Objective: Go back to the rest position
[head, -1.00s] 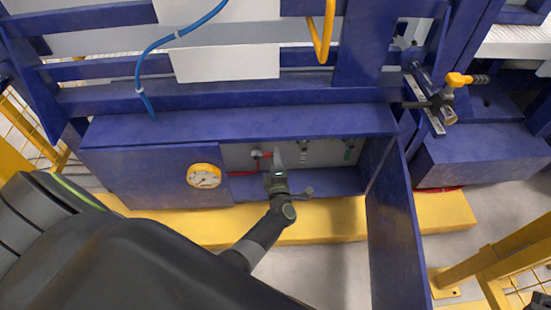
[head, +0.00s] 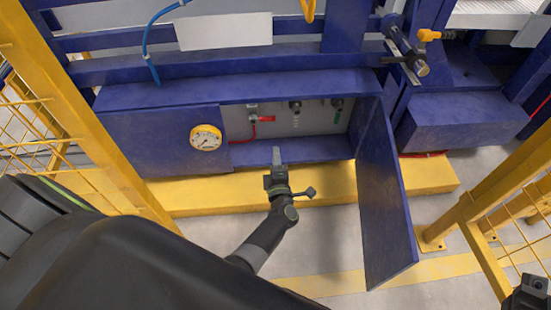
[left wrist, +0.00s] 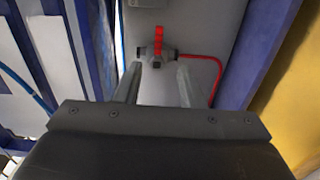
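My left gripper (head: 277,157) is in front of the open blue cabinet in the head view. In the left wrist view its two fingers (left wrist: 158,84) are spread apart with nothing between them. Past the fingertips is a valve with a red handle (left wrist: 158,42) and a red hose (left wrist: 215,75). In the head view the red-handled valve (head: 264,119) is on the cabinet's back wall, apart from the gripper. A part of my right arm or gripper (head: 530,292) shows at the lower right corner; its fingers cannot be made out.
The cabinet door (head: 385,200) stands open on the right. A yellow-rimmed gauge (head: 206,138) is on the cabinet front. A yellow ledge (head: 240,187) runs below. Yellow fence posts stand left (head: 80,110) and right (head: 490,195). Floor in front of the cabinet is clear.

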